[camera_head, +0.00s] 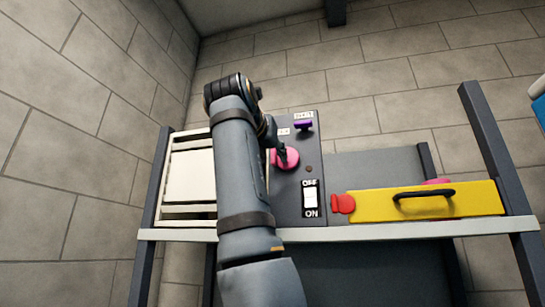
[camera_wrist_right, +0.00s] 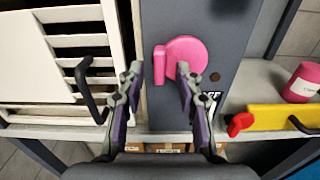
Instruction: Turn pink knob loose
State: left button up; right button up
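The pink knob (camera_head: 288,160) is on the dark grey panel (camera_head: 311,158), partly hidden by my right gripper (camera_head: 279,148) in the head view. In the wrist view the knob (camera_wrist_right: 190,53) is a round disc with a raised pink bar on its left side. My right gripper (camera_wrist_right: 159,72) is open. Its two fingertips are spread on either side of the bar, and the right one overlaps the disc. I cannot tell whether the fingers touch the knob. My left gripper is not in view.
A purple knob (camera_head: 303,125) sits above and an OFF/ON switch (camera_head: 310,198) below on the panel. A white slatted cover (camera_head: 190,172) stands left, with a black handle (camera_wrist_right: 84,85) near the left finger. A yellow box (camera_head: 470,202) with a red knob (camera_head: 343,204) lies right.

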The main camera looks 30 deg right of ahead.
jog(key=v, duration=1.1)
jog(key=shift+w+d, duration=0.15)
jog(key=shift+f, duration=0.1)
